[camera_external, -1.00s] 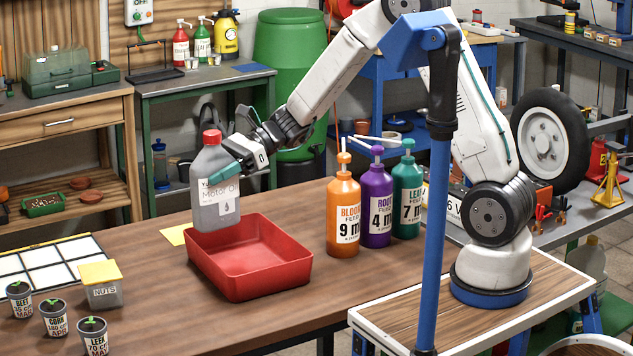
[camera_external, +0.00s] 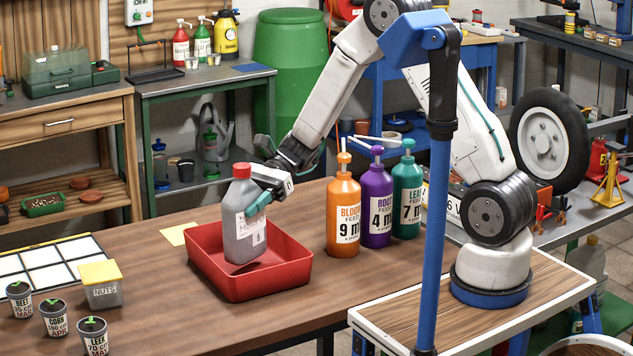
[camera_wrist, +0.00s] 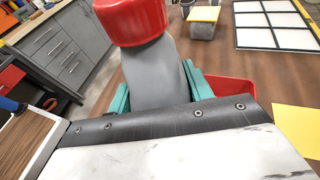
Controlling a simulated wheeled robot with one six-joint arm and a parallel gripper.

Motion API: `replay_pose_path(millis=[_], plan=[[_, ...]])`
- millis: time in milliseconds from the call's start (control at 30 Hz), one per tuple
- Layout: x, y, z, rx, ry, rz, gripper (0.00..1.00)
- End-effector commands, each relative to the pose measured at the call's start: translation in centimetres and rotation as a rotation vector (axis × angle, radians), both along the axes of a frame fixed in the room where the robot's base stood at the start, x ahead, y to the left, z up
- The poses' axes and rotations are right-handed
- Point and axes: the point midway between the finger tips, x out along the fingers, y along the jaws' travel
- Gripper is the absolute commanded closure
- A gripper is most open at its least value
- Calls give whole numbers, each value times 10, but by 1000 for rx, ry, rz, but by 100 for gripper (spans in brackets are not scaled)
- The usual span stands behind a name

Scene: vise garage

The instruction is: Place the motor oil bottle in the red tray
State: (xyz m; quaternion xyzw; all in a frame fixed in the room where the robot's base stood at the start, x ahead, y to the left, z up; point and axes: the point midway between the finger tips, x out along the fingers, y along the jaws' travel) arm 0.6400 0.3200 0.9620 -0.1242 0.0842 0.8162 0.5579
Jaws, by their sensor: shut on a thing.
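The grey motor oil bottle (camera_external: 243,222) with a red cap stands nearly upright, slightly tilted, within the red tray (camera_external: 250,289). Its lower part is inside the tray walls; I cannot tell whether its base touches the tray floor. My gripper (camera_external: 262,196) is shut on the upper body of the bottle from the right. In the wrist view the bottle (camera_wrist: 155,75) sits between the teal fingers (camera_wrist: 158,98), with the red tray (camera_wrist: 232,88) partly visible behind it.
Orange (camera_external: 343,212), purple (camera_external: 377,207) and green (camera_external: 407,200) pump bottles stand right of the tray.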

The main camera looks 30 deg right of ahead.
Motion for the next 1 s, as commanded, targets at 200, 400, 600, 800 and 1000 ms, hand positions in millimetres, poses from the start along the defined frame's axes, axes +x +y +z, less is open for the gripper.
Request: replay_pose_path(millis=[200, 400, 600, 800, 1000], plan=[[0, 0, -27, -1, 2, -2, 98], [0, 0, -28, 0, -1, -2, 98], [0, 0, -31, -2, 1, -2, 44], [0, 0, -31, -2, 1, -2, 28], [0, 0, -28, -1, 0, -1, 28]])
